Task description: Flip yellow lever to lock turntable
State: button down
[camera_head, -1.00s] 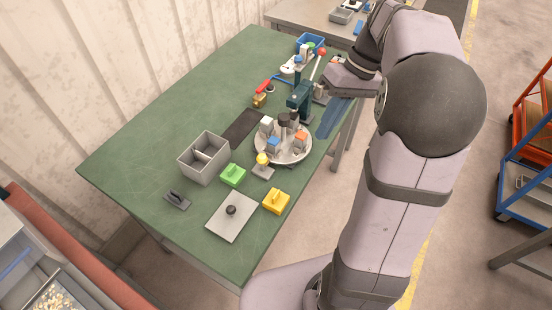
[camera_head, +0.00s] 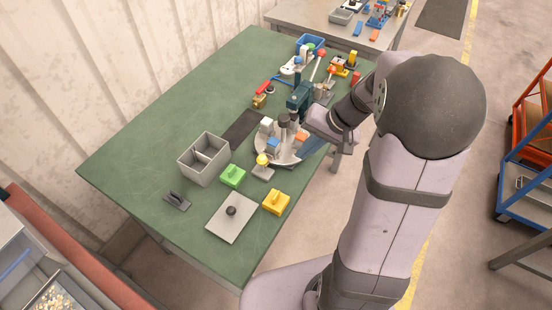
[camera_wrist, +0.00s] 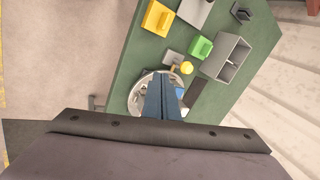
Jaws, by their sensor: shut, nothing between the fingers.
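The yellow lever (camera_head: 262,160) has a round yellow knob on a small grey base at the near edge of the round turntable (camera_head: 283,158). In the wrist view its yellow knob (camera_wrist: 186,68) shows just ahead and to the right of my fingertips. The turntable's pale rim (camera_wrist: 136,97) shows there behind my fingers, which hide much of its middle. My gripper (camera_head: 302,157) is at the turntable's right side, its blue fingers angled down to the left. In the wrist view my gripper (camera_wrist: 161,76) is shut and empty. I see no contact with the lever.
A green block (camera_head: 232,176), a yellow block (camera_head: 276,201) and a grey plate (camera_head: 231,216) lie near the lever. A grey divided bin (camera_head: 203,158) stands to the left. A dark green press (camera_head: 300,97) rises behind the turntable. The table's left half is mostly clear.

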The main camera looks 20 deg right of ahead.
aim_at(262, 164)
jog(key=p+x, duration=0.1)
jog(key=x, duration=0.8)
jog(key=a+p, duration=0.1)
jog(key=w+a+p, duration=0.1)
jog(key=shift+w+a+r, duration=0.2)
jog(key=shift+w+a, duration=0.05)
jog(key=shift+w+a+p, duration=0.35)
jog(key=shift+a, duration=0.15)
jog(key=shift+w+a, duration=0.15)
jog(key=shift+w, duration=0.05)
jog(key=shift+w+a+r+b, duration=0.2)
jog(key=shift+w+a+b, duration=0.4)
jog(key=shift+w+a, duration=0.05)
jog(key=shift+w+a+r+b, duration=0.2)
jog(key=shift+w+a+b, duration=0.35)
jog(key=shift+w+a, duration=0.1)
jog(key=shift+w+a+r, duration=0.15)
jog(key=shift+w+a+r, duration=0.1)
jog(key=shift+a, duration=0.05)
jog(key=shift+b, duration=0.4)
